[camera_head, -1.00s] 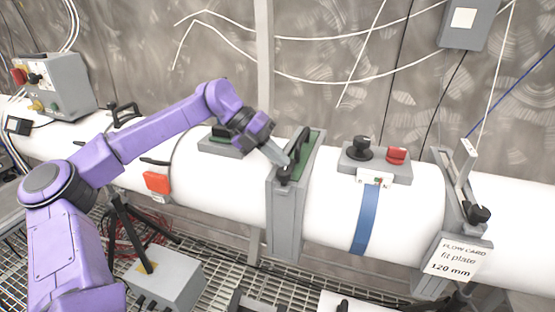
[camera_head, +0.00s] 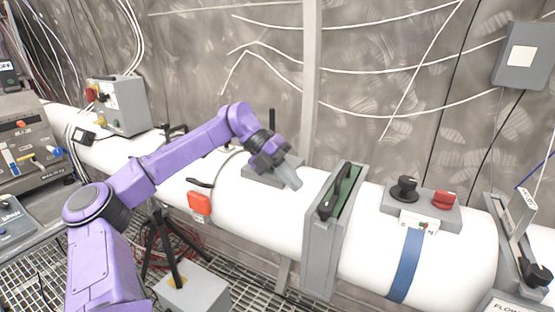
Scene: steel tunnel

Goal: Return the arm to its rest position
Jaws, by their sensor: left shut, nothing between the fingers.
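My left arm (camera_head: 185,147) is purple and reaches in from the lower left, stretched out over the white pipe. Its gripper (camera_head: 296,183) is shut and empty. It points down and right above the pipe, left of the grey slot frame and apart from it in the picture. The grey slot frame (camera_head: 322,245) stands across the pipe and holds a green plate (camera_head: 347,187) with a black handle (camera_head: 327,206). My right gripper is not in view.
A grey box (camera_head: 258,171) sits on the pipe, partly behind my gripper. A red tag (camera_head: 200,203) hangs left of it. A knob box (camera_head: 420,208) is at right, above a blue band (camera_head: 405,265). A black tripod (camera_head: 165,245) stands near my forearm. Control panels (camera_head: 25,145) fill the left edge.

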